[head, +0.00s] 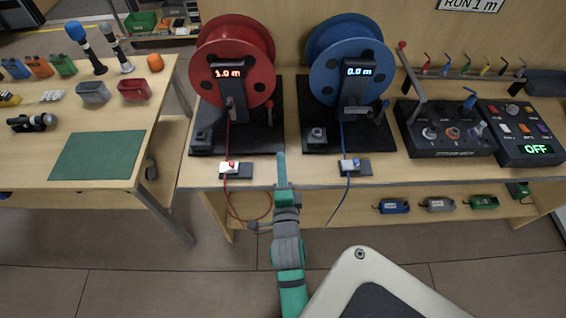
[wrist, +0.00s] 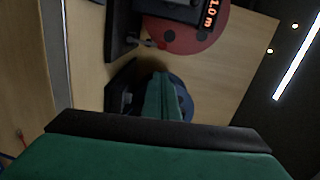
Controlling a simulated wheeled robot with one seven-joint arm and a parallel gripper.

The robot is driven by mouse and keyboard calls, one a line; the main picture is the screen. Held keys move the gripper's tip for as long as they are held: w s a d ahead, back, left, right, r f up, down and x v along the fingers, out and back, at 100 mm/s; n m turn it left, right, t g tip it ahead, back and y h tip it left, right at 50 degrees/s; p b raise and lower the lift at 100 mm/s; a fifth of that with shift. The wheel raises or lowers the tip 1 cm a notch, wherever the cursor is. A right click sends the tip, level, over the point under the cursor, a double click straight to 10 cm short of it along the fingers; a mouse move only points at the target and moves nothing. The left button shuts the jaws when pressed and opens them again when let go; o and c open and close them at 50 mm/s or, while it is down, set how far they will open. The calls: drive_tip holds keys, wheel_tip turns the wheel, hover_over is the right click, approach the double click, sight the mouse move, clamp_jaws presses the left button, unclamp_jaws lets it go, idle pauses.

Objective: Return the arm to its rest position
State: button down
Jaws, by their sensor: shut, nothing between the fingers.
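My green and grey arm (head: 289,250) reaches up from the bottom middle of the head view. My gripper (head: 281,156) is at its far end, over the front part of the bench, in the gap between the red reel's base and the blue reel's base. In the wrist view the green fingers (wrist: 162,76) are together, with nothing seen between them. The red reel (head: 236,48), reading 1.0 m, is to the left of the gripper. The blue reel (head: 330,75), reading 0.0 m, is to its right.
A red cable (head: 241,218) hangs below the bench edge, left of my arm. A blue cable (head: 340,205) hangs at the right. A black control box (head: 445,130) and an OFF panel (head: 520,133) stand at right. A side table (head: 90,200) is at left.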

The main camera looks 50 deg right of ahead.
drive_tip(key=shift+w, duration=0.1)
idle(0.4)
drive_tip(key=s+a+f+n+t+y, duration=0.25)
drive_tip(key=a+n, duration=0.45)
drive_tip(key=a, duration=0.4)
drive_tip(key=s+a+f+n+t+y, duration=0.1)
drive_tip(key=a+f+n+y, duration=0.4)
drive_tip(key=a, duration=0.6)
drive_tip(key=s+a+r+n+y, duration=0.1)
drive_tip(key=s+a+n+y, duration=0.5)
drive_tip(key=s+a+n, duration=0.7)
drive_tip(key=shift+s+a+r+n, duration=0.25)
drive_tip(key=shift+a+r+n, duration=0.15)
drive_tip(key=shift+a+n, duration=0.55)
